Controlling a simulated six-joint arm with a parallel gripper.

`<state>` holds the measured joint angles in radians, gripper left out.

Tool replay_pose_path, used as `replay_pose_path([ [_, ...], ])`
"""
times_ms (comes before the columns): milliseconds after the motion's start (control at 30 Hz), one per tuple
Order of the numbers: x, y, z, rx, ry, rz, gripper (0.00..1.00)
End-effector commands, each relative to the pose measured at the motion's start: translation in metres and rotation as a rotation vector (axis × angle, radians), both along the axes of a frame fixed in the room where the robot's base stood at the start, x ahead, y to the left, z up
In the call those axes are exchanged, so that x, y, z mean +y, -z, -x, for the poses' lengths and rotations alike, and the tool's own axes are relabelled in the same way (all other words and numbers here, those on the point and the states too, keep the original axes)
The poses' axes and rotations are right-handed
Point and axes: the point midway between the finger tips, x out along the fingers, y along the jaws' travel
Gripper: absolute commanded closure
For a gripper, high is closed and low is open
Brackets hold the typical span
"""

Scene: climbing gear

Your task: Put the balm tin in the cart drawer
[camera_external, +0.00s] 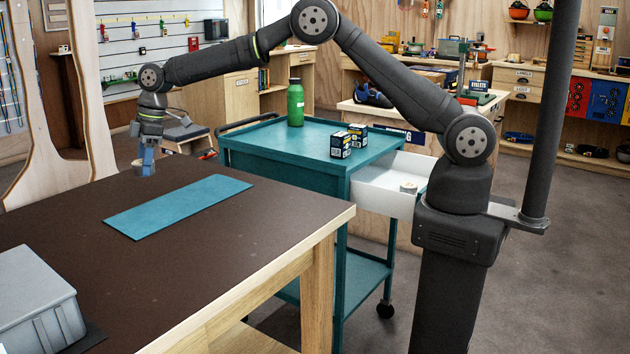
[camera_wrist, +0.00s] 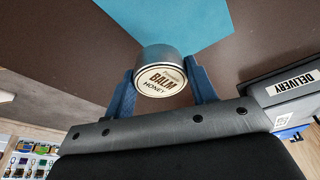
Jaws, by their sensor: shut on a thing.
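The balm tin (camera_wrist: 160,80) is a round metal tin with a cream label reading BALM HONEY. My gripper (camera_wrist: 160,92) is shut on it, with a blue finger on either side. In the external view my gripper (camera_external: 144,165) is at the far left edge of the brown table, and the tin (camera_external: 139,167) shows small at the fingertips. I cannot tell whether the tin touches the table. The teal cart (camera_external: 275,145) stands beyond the table.
A teal mat (camera_external: 178,205) lies on the brown table (camera_external: 230,245), and a grey bin (camera_external: 38,300) stands at its near left. A green bottle (camera_external: 295,103) and two small dark boxes (camera_external: 341,145) stand on the cart top. A dark DELIVERY box (camera_wrist: 285,95) shows at right in the wrist view.

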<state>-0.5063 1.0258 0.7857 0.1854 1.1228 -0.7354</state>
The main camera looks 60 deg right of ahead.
Motion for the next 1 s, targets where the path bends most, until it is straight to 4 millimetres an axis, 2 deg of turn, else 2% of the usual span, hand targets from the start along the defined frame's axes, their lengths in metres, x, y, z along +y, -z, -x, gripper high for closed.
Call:
replay_pose_path([
  [133,-0.01,-0.006,-0.001,0.0,0.002,0.0,0.72],
  [433,-0.012,-0.014,-0.002,0.0,0.0,-0.001,0.72],
  [700,-0.012,-0.06,-0.002,-0.003,0.0,-0.002,0.72],
  [867,-0.044,-0.061,-0.012,0.002,0.06,0.001,0.72],
  [1000,-0.078,-0.063,-0.021,0.002,0.123,0.001,0.72],
])
